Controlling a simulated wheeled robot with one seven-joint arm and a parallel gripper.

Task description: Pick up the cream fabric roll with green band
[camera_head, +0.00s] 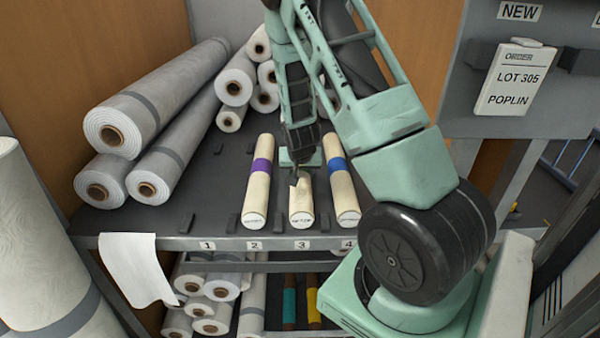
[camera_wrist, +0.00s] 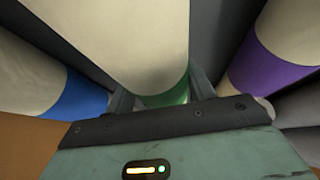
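The cream fabric roll with green band (camera_head: 301,205) lies on the dark shelf between two other cream rolls, its labelled front end above tag 3. In the head view my gripper (camera_head: 301,170) is over its middle and hides the band. In the wrist view the roll (camera_wrist: 125,40) runs down between the two grey fingers of my gripper (camera_wrist: 162,97), and its green band (camera_wrist: 172,94) shows between them. One finger is close on each side of the roll; I cannot tell whether they press on it.
A cream roll with purple band (camera_head: 259,180) lies to the left, one with blue band (camera_head: 342,185) close to the right. Large grey-white rolls (camera_head: 150,105) are stacked at left. Low dark stops stand on the shelf (camera_head: 205,185). An order card (camera_head: 512,80) hangs at right.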

